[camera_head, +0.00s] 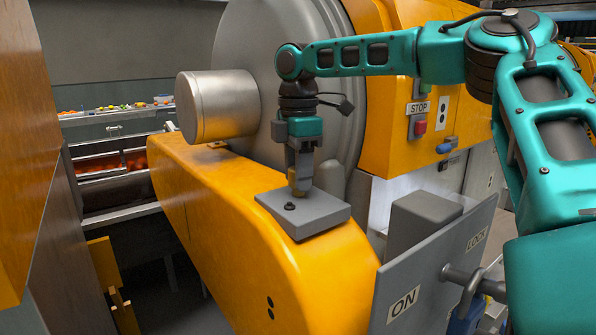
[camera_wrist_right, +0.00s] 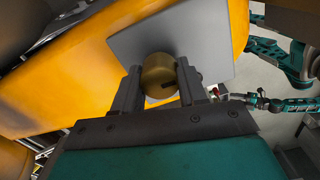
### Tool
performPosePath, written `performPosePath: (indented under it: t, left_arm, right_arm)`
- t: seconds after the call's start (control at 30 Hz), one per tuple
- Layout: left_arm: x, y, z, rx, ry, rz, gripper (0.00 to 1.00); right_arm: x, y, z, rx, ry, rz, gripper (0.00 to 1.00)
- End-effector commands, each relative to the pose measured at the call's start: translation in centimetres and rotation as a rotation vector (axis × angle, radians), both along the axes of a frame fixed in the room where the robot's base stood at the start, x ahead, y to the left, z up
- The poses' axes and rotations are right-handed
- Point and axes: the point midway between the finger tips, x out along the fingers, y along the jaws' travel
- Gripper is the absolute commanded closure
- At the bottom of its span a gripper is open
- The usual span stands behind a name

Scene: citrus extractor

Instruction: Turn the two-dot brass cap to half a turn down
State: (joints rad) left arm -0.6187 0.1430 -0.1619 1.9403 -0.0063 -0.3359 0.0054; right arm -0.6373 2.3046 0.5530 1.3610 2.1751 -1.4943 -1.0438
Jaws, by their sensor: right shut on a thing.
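The brass cap (camera_wrist_right: 158,75) is a round, gold-coloured piece with a dark notch low on its face, standing over a flat grey plate (camera_wrist_right: 190,30). In the head view the plate (camera_head: 325,222) lies on the orange housing, above two black dots (camera_head: 270,307) marked on its side. My right gripper (camera_head: 300,187) points down at the plate and is shut on the cap, one finger on each side in the wrist view (camera_wrist_right: 157,88). The fingers hide most of the cap in the head view. Its exact turn is hard to tell. My left gripper does not show.
A small dark knob (camera_head: 290,206) sits on the plate near the gripper. A steel cylinder (camera_head: 217,106) stands behind left. At front right is a grey panel (camera_head: 425,285) marked ON and LOCK, with a blue padlock (camera_head: 466,318). A STOP box (camera_head: 418,122) is behind.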

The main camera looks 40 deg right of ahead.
Motion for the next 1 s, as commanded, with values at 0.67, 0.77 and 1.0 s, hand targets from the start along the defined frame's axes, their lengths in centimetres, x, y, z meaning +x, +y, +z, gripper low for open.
performPosePath:
  t: [0.67, 0.77, 1.0]
  left_arm:
    - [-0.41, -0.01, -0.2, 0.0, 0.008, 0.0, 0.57]
    - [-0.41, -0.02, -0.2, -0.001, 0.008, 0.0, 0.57]
    - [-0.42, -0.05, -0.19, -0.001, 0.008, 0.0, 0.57]
  right_arm:
    - [0.06, 0.02, 0.07, 0.001, -0.001, -0.16, 0.89]
    - [0.07, 0.02, 0.08, 0.001, -0.001, -0.243, 0.89]
    - [0.1, -0.02, 0.1, 0.001, -0.001, -0.47, 0.89]
